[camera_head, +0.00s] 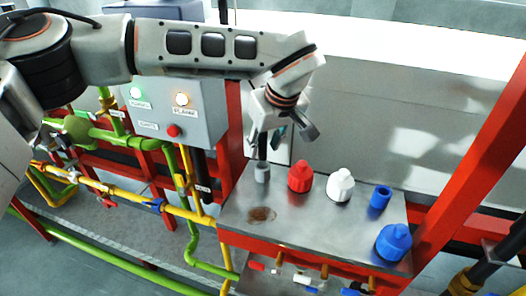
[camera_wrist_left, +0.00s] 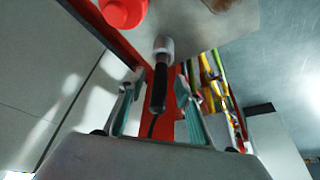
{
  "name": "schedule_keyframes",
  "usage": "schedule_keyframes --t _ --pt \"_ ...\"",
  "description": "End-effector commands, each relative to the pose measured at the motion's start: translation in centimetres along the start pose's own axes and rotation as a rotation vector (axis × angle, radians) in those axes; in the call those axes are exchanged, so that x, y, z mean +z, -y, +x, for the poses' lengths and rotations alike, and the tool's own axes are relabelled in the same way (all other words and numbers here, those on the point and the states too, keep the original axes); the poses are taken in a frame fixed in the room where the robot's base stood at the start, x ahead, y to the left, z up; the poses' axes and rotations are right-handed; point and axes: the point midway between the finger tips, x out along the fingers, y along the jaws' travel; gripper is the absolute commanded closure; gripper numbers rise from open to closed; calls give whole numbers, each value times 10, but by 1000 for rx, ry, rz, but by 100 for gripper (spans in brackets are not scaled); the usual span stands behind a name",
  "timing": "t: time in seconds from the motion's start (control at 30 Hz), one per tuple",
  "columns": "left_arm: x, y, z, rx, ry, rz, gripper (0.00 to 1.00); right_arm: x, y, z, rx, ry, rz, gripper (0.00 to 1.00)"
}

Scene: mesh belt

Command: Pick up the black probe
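The black probe (camera_head: 262,146) stands upright in a small grey holder (camera_head: 262,173) at the left of the steel tabletop. In the left wrist view the probe (camera_wrist_left: 158,88) lies between the two fingers, its foot in the pale holder (camera_wrist_left: 163,46). My left gripper (camera_head: 281,130) is above the tabletop at the probe's upper part, which it partly hides. In the wrist view the left gripper (camera_wrist_left: 159,80) is open, with a gap on each side of the probe. My right gripper is not in view.
A red bottle (camera_head: 300,176), a white bottle (camera_head: 340,184), a blue cylinder (camera_head: 380,197) and a blue bottle (camera_head: 394,242) stand right of the holder. A brown stain (camera_head: 262,214) marks the tabletop (camera_head: 330,226). A grey control box (camera_head: 197,117) and red posts border the left side.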

Motion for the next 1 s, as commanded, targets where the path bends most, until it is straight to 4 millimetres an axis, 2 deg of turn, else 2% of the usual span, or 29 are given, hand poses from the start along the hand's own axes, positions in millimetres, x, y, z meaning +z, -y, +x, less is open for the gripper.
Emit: schedule_keyframes --t 0.2,0.47,0.6,1.0 --pt "1 0 22 1 2 -1 66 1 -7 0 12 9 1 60" --pt "0 0 24 2 0 -1 66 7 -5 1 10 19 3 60" --pt "0 0 24 1 0 -1 100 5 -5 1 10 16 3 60" --pt "0 0 22 2 0 -1 100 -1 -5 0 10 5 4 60"
